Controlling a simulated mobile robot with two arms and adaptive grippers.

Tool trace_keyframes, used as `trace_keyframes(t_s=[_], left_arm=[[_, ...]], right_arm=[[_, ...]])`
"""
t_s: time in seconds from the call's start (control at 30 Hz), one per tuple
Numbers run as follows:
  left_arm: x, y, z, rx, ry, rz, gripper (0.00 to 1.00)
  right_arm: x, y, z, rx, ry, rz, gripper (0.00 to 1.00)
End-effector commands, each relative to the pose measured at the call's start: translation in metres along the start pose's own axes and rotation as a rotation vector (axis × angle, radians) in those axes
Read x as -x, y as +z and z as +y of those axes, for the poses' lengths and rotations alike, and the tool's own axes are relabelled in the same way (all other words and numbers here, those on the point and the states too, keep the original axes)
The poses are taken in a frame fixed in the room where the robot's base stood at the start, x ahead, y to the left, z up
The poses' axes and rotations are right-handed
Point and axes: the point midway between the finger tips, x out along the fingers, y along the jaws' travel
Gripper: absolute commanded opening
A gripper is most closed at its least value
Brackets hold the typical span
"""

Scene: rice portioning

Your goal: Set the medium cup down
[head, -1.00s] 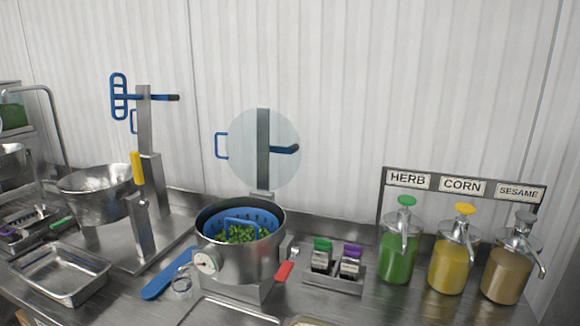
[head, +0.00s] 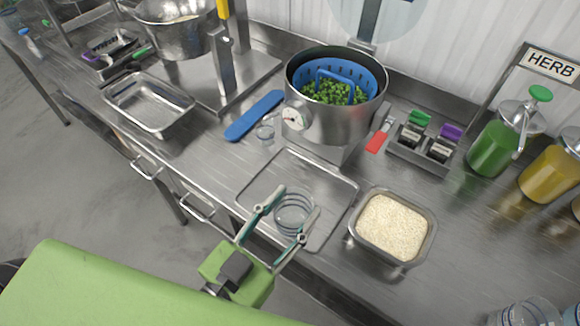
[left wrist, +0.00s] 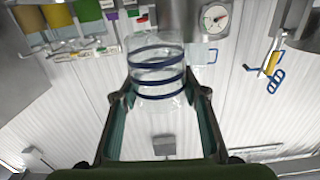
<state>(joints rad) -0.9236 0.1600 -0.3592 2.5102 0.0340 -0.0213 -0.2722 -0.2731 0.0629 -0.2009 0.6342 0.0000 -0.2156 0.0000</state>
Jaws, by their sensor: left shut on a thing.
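The medium cup (head: 293,214) is clear with dark rings around it. My left gripper (head: 287,212) is shut on it, with one finger on each side, over the shallow metal tray (head: 262,178). In the left wrist view the cup (left wrist: 158,72) sits between the two fingers of the left gripper (left wrist: 158,95), its dark blue bands showing. I cannot tell whether the cup's base touches the tray. My right gripper is not in view.
A pan of rice (head: 352,236) stands right of the tray. Behind are a steel pot (head: 335,130) with a blue basket of peas, a blue paddle (head: 254,115) and a small clear cup (head: 265,132). An empty metal pan (head: 122,112) is at left. Clear cups (head: 524,314) show at bottom right.

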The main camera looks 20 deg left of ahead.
Motion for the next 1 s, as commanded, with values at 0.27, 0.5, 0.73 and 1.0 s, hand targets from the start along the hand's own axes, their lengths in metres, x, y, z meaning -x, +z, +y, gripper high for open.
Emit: trace_keyframes(t_s=[0.27,0.5,0.73,1.0], left_arm=[[-0.044,0.033,-0.032,-0.004,0.000,0.009,0.19],[-0.079,0.068,-0.057,-0.003,0.000,0.002,0.19],[-0.099,0.090,-0.071,-0.001,0.001,-0.001,0.19],[-0.105,0.118,-0.075,0.000,0.001,-0.005,0.19]], right_arm=[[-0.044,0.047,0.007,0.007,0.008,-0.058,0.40],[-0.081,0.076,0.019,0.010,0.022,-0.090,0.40],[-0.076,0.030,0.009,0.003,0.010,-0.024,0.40],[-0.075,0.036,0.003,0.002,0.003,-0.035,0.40]])
